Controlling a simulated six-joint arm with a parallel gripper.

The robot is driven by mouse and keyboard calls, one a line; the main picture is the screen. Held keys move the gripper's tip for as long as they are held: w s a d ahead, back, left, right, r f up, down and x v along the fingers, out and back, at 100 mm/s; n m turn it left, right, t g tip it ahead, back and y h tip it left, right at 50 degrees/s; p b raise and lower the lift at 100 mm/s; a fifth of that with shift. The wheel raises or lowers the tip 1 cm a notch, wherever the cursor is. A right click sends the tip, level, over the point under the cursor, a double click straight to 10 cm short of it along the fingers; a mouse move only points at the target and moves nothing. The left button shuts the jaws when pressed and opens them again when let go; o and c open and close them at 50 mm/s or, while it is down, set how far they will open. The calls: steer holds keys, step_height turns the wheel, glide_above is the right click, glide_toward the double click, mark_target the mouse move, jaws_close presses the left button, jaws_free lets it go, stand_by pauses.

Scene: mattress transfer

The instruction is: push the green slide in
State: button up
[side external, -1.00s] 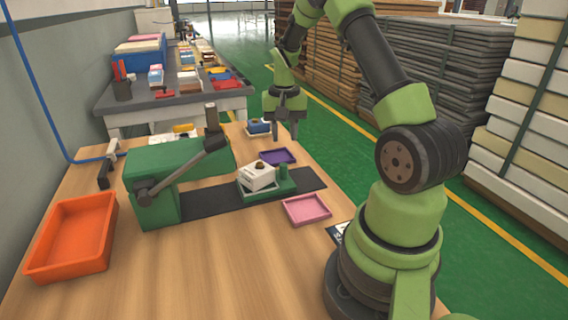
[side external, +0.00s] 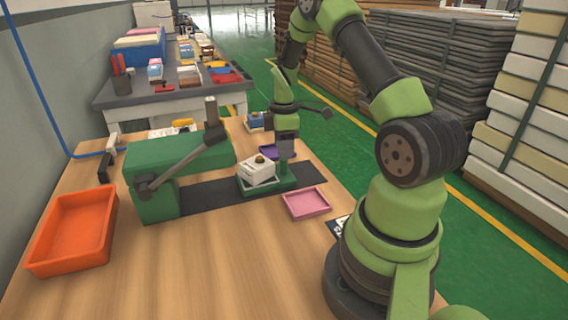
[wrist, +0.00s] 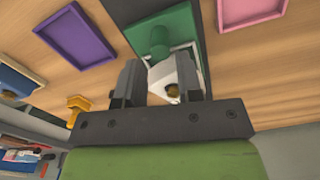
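The green slide (side external: 290,184) sits on the dark track in front of the green press and carries a white block (side external: 257,171) with a small dark and yellowish top piece. In the wrist view the slide (wrist: 182,22) has an upright green post (wrist: 160,40). My gripper (side external: 285,158) points down just over the slide's post end, beside the white block. In the wrist view my gripper (wrist: 158,65) has its fingers apart, with the post just beyond the fingertips and the white block (wrist: 165,80) partly showing in the gap. Whether the fingers touch the post is unclear.
The green press (side external: 178,165) with its lever stands left of the slide. A pink tray (side external: 307,204) lies in front, a purple tray (side external: 270,152) behind, partly hidden by my gripper. An orange bin (side external: 75,230) stands at far left. The front table area is clear.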

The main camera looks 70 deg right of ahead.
mark_target(283, 172)
step_height(283, 172, down, 6)
steer(key=shift+r, duration=0.25)
jaws_close()
steer(key=shift+w+a, duration=0.1)
